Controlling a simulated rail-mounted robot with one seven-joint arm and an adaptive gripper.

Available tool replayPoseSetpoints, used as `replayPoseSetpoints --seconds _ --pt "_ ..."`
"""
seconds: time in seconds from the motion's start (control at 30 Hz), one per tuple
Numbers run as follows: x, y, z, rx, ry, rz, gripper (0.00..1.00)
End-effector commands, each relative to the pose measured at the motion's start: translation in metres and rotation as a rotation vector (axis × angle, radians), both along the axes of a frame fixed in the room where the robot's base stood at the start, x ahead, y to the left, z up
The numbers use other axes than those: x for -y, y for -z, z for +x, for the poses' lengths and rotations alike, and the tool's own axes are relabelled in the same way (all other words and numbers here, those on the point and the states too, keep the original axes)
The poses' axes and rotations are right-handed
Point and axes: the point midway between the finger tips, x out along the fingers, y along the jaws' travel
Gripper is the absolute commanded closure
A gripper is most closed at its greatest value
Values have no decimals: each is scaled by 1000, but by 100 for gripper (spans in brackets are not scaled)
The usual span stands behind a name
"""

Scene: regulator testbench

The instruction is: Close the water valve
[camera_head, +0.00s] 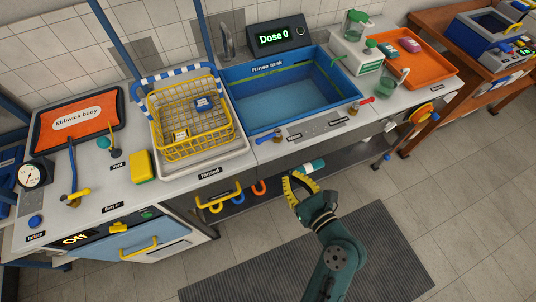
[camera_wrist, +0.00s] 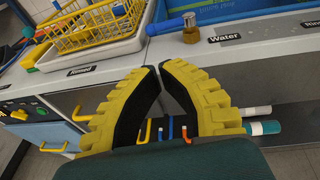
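The water valve has a brass body (camera_wrist: 190,30) and a blue lever handle (camera_wrist: 168,26), beside a black "Water" label (camera_wrist: 226,37) in the wrist view. In the head view the blue handle (camera_head: 265,139) lies at the front left of the rinse tank (camera_head: 242,108), pointing left along the counter. My gripper (camera_head: 300,183) is in front of the counter, below and apart from the valve. In the wrist view its yellow fingers (camera_wrist: 158,70) curve together, with tips nearly meeting and nothing held.
A red-handled valve (camera_head: 365,101) stands right of the water valve. A yellow wire basket (camera_head: 192,110) sits in a tray to the left. Coloured hooks (camera_head: 259,187) and a teal-and-white cylinder (camera_head: 309,167) are below the counter. The floor in front is open.

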Motion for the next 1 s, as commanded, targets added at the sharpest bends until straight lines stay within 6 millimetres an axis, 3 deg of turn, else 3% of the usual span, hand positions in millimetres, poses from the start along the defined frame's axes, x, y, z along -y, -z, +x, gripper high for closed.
replayPoseSetpoints --seconds 0.6,1.0 --pt "-61 22 103 1 -4 -3 100" --pt "-66 24 113 0 -2 -4 100"
